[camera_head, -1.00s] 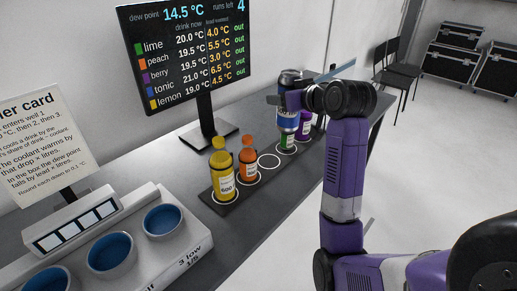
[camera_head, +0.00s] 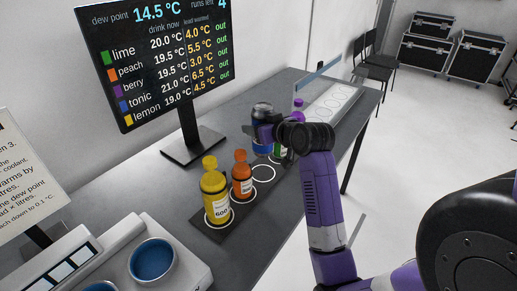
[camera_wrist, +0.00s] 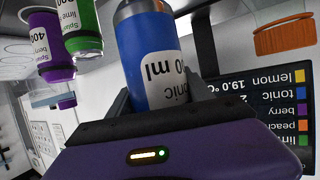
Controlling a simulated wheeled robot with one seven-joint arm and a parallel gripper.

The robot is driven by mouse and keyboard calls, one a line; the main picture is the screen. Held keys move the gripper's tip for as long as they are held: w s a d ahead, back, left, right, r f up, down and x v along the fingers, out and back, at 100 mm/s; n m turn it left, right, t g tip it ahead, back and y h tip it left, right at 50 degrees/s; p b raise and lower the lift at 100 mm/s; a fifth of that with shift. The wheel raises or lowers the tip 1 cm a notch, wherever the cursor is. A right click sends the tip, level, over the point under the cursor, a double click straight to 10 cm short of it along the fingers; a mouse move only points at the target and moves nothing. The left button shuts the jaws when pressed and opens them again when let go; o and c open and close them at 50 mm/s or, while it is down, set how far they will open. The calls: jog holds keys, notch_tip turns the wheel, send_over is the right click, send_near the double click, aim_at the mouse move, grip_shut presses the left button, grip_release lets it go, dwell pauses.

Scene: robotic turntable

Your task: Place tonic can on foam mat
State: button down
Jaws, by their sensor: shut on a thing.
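The tonic can (camera_head: 261,118) is blue with a silver end and a white label; it also fills the middle of the wrist view (camera_wrist: 155,52). My gripper (camera_head: 268,134) is shut around it, with a finger on each side in the wrist view (camera_wrist: 153,98). The can is upright, close behind the row of drinks; its base is partly hidden. A pale mat (camera_head: 333,97) with ring outlines lies at the table's far right end. A dark strip (camera_head: 205,229) with white rings bears the other drinks. I cannot tell for sure which is the foam mat.
Yellow (camera_head: 215,190) and orange (camera_head: 242,175) bottles stand on the strip, beside an empty ring. Green lime (camera_wrist: 83,28) and purple berry (camera_head: 298,106) drinks stand near the can. A bluish clear panel (camera_head: 318,74) stands by the pale mat. A monitor (camera_head: 155,60) stands behind.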

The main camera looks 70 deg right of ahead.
aim_at(268, 151)
jog(key=shift+f, duration=4.1)
jog(key=shift+f, duration=0.15)
jog(key=shift+c, duration=2.1)
grip_release()
jog(key=shift+f, duration=0.1)
jog(key=v, duration=1.2)
jog(key=shift+b, duration=0.45)
jog(key=shift+a, duration=0.1)
